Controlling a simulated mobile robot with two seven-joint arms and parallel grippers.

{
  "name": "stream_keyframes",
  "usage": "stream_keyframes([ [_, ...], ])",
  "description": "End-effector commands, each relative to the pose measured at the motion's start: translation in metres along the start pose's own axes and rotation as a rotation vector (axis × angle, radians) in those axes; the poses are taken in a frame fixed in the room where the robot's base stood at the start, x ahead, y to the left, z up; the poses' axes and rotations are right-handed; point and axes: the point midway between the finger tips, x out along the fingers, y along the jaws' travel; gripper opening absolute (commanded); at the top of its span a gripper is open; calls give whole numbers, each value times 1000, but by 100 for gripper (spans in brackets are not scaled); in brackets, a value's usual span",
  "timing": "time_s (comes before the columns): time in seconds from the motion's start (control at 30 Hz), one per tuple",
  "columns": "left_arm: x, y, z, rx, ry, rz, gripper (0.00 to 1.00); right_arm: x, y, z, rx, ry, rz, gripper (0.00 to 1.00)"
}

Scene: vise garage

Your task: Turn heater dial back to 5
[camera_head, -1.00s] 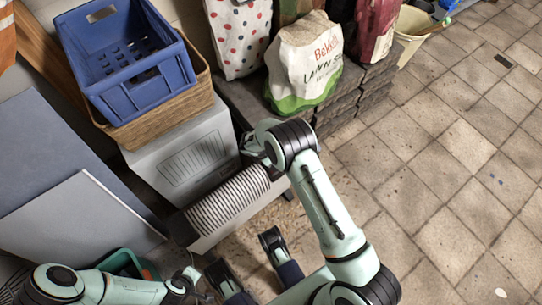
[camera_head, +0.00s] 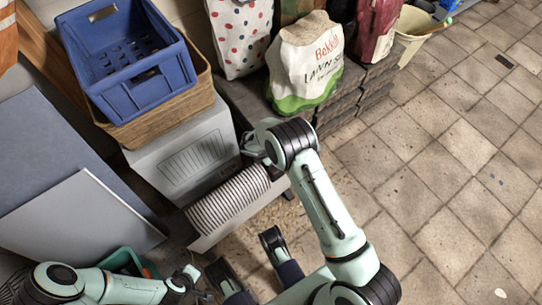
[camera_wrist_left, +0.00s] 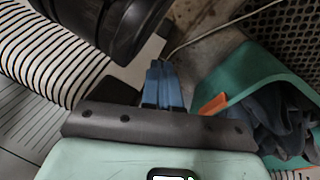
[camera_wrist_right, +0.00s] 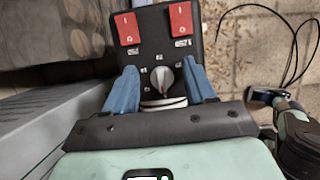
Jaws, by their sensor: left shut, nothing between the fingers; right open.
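The heater dial (camera_wrist_right: 163,80) is a pale round knob on a black panel (camera_wrist_right: 150,55) with two red switches above it. Its raised ridge stands roughly upright in the right wrist view; the small marks around it are too blurred to read surely. My right gripper (camera_wrist_right: 162,88) is open, with one blue finger on each side of the dial; I cannot tell whether they touch it. In the head view my right gripper (camera_head: 250,146) is at the right end of the grey vented box (camera_head: 190,155), and the dial is hidden. My left gripper (camera_wrist_left: 163,80) is shut and empty.
A blue crate (camera_head: 130,65) in a basket stands on the box. A white bag (camera_head: 308,65) stands behind my right arm. A green tub (camera_wrist_left: 235,75) is near my left gripper.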

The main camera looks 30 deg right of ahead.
Motion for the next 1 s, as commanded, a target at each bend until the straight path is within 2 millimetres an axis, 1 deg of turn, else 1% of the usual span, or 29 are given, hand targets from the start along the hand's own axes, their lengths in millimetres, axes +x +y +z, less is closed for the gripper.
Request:
stream_keyframes([
  [0.17, -13, 12, -14, 12, 45, 22, 0, -31, 1, 0, 0, 2, 5, 55],
  [0.27, -22, 20, -19, 18, 61, 33, 0, -55, 1, 0, 0, 2, 6, 55],
  [0.3, -25, 22, -18, 20, 60, 36, 0, -64, 1, 1, 0, 2, 6, 55],
  [0.4, -32, 22, -4, 22, 20, 36, 0, -87, 1, 1, 0, 2, 6, 55],
  [0.5, -37, 24, 3, 25, -2, 37, 0, -105, 0, 0, 0, 2, 4, 55],
  [0.6, -41, 25, 9, 26, -20, 38, 0, -119, 1, 0, 0, 2, 3, 55],
  [0.7, -43, 26, 13, 27, -33, 38, 0, -127, 0, 0, -1, 2, 2, 55],
  [0.8, -44, 26, 15, 28, -39, 38, 0, -130, 0, 0, -1, 2, 1, 55],
  [1.0, -43, 26, 16, 28, -40, 38, 0, -131, 0, -1, -1, 1, 0, 55],
])
